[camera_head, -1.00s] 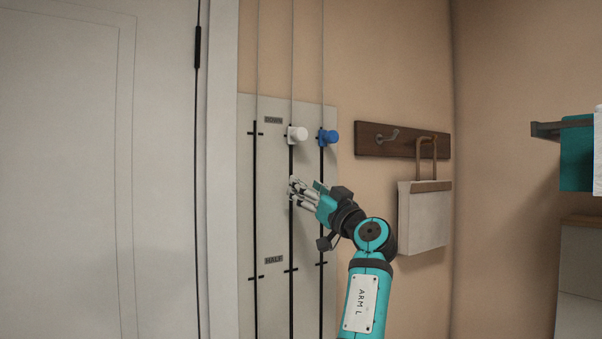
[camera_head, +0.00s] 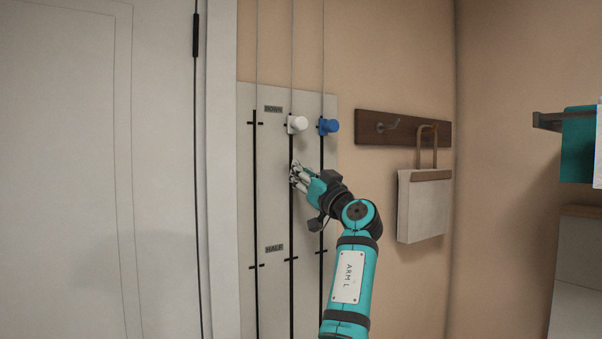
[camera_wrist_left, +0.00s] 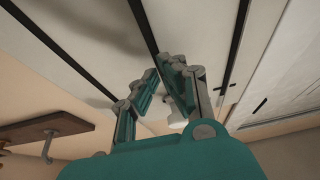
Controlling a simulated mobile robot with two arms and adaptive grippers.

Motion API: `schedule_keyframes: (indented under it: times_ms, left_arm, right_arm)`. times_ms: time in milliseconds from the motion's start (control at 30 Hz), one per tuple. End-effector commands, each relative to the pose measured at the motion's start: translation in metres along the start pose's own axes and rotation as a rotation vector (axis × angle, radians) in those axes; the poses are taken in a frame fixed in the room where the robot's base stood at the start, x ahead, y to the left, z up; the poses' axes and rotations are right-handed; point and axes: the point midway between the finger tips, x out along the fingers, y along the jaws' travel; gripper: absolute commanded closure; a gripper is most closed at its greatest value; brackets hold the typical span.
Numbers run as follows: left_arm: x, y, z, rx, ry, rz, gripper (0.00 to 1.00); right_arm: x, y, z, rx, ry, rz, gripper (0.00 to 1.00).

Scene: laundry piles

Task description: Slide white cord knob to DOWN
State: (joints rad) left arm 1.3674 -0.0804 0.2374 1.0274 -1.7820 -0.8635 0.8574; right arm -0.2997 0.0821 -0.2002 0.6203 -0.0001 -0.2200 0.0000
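The white cord knob (camera_head: 297,124) sits on the middle of three vertical slots in a pale wall panel (camera_head: 273,185). It is near the slot's top, slightly below and right of the DOWN label (camera_head: 273,109). My left gripper (camera_head: 295,174) is at the middle slot below the knob, apart from it. In the left wrist view, the left gripper's fingers (camera_wrist_left: 160,72) have a narrow gap between them, with nothing visibly gripped. A white rounded piece, probably the knob (camera_wrist_left: 177,119), shows by the right finger. My right gripper is not in view.
A blue knob (camera_head: 328,126) sits close right of the white one. A HALF label (camera_head: 273,249) is lower on the panel. A wooden hook rack (camera_head: 390,128) with a hanging bag (camera_head: 424,205) is to the right, and a pale door (camera_head: 85,170) is to the left.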

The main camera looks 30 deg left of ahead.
Motion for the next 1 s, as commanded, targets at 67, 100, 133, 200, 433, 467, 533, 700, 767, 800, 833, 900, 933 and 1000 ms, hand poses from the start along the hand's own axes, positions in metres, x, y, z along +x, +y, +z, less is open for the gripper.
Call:
schedule_keyframes:
  times_ms: [67,100,133,200,433,467,533,700,767,800,833,900,933,1000]
  left_arm:
    - [-0.0002,0.0001,0.0000,0.000,0.000,0.000,1.00]
    - [-0.0002,0.0001,0.0000,0.000,0.000,0.000,1.00]
    - [-0.0002,0.0001,0.0000,0.000,0.000,0.000,1.00]
    - [-0.0002,0.0001,0.0000,0.000,0.000,0.000,1.00]
    - [-0.0002,0.0001,0.0000,0.000,0.000,0.000,1.00]
    - [-0.0002,0.0002,0.0000,0.000,0.000,0.000,1.00]
    - [-0.0002,0.0002,0.0000,0.000,0.000,0.000,0.93]
    - [-0.0002,0.0002,0.0000,0.000,0.000,0.000,0.71]
    - [-0.0002,0.0001,0.0000,0.000,0.000,0.000,0.63]
    - [-0.0002,0.0001,0.0000,0.000,0.000,0.000,0.58]
    - [-0.0002,0.0001,0.0000,0.000,0.000,0.000,0.54]
    - [-0.0002,0.0001,0.0000,0.000,0.000,0.000,0.47]
    - [-0.0002,0.0001,0.0000,0.000,0.000,0.000,0.47]
    - [-0.0002,0.0001,0.0000,0.000,0.000,0.000,0.47]
  right_arm:
    - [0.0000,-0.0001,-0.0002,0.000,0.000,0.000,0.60]
    - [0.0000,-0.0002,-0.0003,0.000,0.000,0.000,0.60]
    - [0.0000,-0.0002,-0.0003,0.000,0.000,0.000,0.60]
    - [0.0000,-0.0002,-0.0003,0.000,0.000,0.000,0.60]
    - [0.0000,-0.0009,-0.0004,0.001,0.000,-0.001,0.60]
    - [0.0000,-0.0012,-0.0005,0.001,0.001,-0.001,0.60]
    - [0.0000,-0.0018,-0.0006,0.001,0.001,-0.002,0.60]
    - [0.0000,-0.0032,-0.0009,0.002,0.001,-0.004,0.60]
    - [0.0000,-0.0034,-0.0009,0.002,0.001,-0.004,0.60]
    - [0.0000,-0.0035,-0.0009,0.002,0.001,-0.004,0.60]
    - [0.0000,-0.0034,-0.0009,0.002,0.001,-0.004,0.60]
    - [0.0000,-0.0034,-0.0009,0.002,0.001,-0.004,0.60]
    - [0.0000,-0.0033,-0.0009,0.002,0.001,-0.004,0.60]
    - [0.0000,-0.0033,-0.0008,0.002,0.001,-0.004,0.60]
